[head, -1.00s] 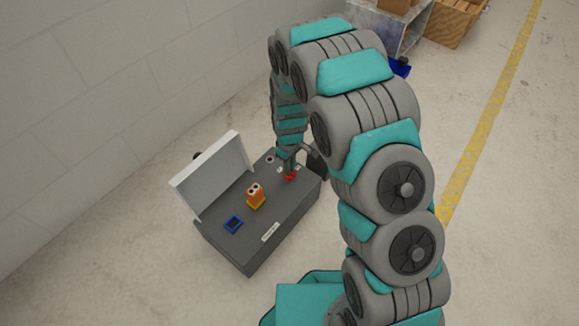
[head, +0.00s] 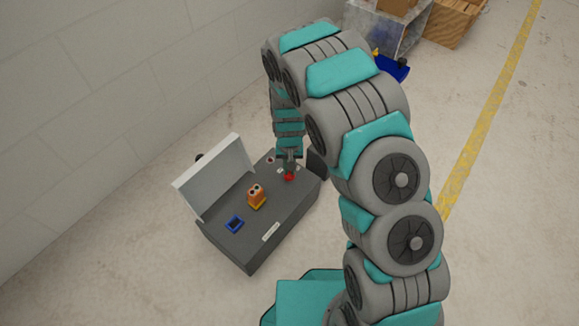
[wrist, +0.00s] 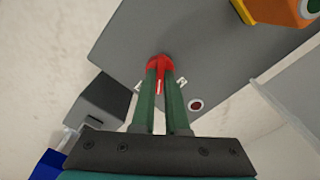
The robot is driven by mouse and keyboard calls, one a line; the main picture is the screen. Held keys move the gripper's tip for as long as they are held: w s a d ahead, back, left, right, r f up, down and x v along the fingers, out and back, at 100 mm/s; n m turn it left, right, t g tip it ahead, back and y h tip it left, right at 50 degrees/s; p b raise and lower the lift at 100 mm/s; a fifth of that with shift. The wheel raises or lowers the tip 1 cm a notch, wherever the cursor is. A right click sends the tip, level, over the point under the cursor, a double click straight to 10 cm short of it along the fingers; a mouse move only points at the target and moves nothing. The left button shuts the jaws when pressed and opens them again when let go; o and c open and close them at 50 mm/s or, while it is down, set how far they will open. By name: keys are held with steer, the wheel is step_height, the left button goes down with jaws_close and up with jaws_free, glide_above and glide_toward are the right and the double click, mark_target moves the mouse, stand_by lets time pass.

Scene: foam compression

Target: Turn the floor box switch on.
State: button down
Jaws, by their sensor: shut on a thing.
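The grey floor box (head: 268,236) stands on the floor near the wall, with its white lid (head: 216,178) raised. A red switch knob (head: 289,177) is on its top near the far right end. My gripper (wrist: 160,76) points at the box top, and its two green fingers are shut on the red switch knob, which also shows in the wrist view (wrist: 160,62). The fingertips cover part of the knob. White marks lie on both sides of it, too small to read. A small round red button (wrist: 196,105) sits beside the fingers.
An orange block with a yellow base (head: 256,197) and a blue-framed part (head: 234,224) are on the box top. A dark block (wrist: 101,107) stands beside the box. A wooden crate (head: 452,24) is far back.

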steer(key=m+p, duration=0.1)
steer(key=m, duration=0.3)
steer(key=shift+m+p, duration=0.45)
steer(key=shift+m, duration=1.15)
steer(key=c, duration=0.9)
jaws_free()
steer(key=shift+r, duration=0.1)
steer(key=shift+r, duration=3.8)
